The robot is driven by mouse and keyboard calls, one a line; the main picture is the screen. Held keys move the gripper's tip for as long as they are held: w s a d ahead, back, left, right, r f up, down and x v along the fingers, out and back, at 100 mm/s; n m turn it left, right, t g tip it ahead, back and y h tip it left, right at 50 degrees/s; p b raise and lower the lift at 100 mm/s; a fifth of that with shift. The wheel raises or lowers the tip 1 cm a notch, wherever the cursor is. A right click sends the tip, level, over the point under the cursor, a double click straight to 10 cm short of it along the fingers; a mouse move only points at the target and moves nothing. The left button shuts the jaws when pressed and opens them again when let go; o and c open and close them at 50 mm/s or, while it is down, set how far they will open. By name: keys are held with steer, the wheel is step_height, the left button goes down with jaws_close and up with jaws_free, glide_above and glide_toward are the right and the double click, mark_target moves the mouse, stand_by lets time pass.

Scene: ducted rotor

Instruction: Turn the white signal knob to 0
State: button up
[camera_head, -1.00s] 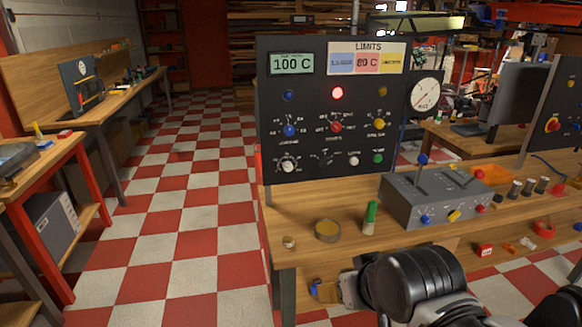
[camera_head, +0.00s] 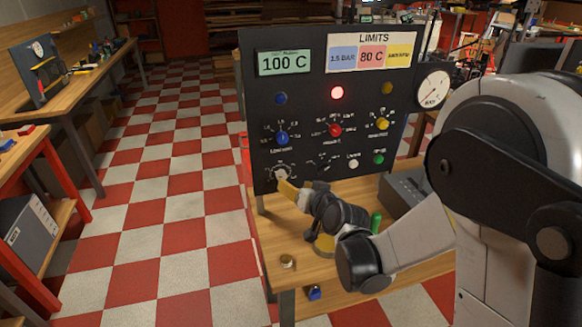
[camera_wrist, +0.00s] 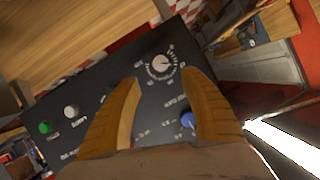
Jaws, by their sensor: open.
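The white knob (camera_head: 281,174) sits at the lower left of the dark control panel, within a ring of pale markings. In the wrist view the white knob (camera_wrist: 160,65) shows beyond and between my fingertips. Its pointer setting is too small to read. My gripper (camera_head: 286,184) reaches the panel's lower left, its yellow finger overlapping the lower edge of the knob in the head view. In the wrist view my gripper (camera_wrist: 160,80) is open, with its two orange-yellow fingers spread and nothing between them. I cannot tell whether a finger touches the knob.
A blue knob (camera_head: 282,138) is above the white one; it shows near my finger in the wrist view (camera_wrist: 187,120). A red knob (camera_head: 335,130), yellow knob (camera_head: 382,124), white button (camera_head: 353,164) and green button (camera_head: 378,159) are to the right. A small jar (camera_head: 287,261) stands on the bench.

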mark_target(282, 178)
steer(key=b+x, duration=0.3)
steer(key=x, duration=0.7)
steer(key=shift+w+a+f, duration=0.1)
steer(key=shift+w+f, duration=0.05)
steer(key=shift+w, duration=0.05)
steer(key=shift+c, duration=0.2)
jaws_close()
